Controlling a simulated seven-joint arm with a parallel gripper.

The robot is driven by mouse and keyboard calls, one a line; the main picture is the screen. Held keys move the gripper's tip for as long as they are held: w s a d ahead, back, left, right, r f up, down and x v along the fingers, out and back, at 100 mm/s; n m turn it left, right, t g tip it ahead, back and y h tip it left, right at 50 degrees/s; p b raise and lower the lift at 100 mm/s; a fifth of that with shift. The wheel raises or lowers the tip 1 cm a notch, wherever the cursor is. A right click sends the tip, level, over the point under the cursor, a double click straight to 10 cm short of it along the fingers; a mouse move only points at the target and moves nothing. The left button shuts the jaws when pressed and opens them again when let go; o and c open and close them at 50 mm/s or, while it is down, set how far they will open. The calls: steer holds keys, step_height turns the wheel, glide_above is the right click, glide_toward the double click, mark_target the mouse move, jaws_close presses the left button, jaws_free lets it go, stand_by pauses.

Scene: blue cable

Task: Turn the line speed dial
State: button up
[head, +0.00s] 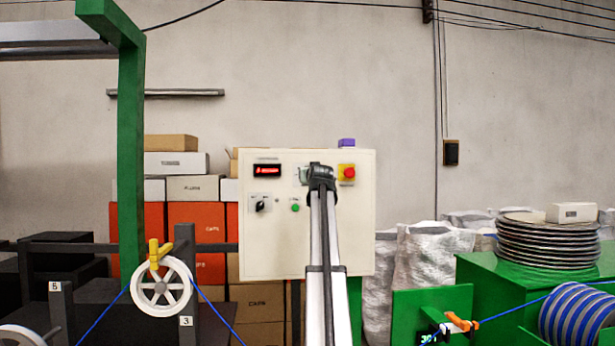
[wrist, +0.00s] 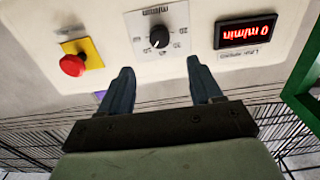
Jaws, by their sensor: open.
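The line speed dial (wrist: 158,38) is a small black knob with a white pointer on a pale plate with a numbered scale. It is seen upside down in the wrist view. My gripper (wrist: 160,66) is open, its two dark fingers spread to either side of the dial, with nothing between them. The fingertips appear just short of the dial; whether they touch the panel I cannot tell. In the head view my gripper (head: 316,170) is in front of the control panel (head: 260,245) and hides the dial.
A red display (wrist: 246,32) reads 0 m/min beside the dial. A red stop button on yellow (wrist: 73,64) is on the dial's other side, also in the head view (head: 347,172). A black selector (head: 261,204) and green button (head: 295,208) are lower on the panel.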

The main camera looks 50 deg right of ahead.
steer(key=x, duration=1.1)
steer(key=c, duration=1)
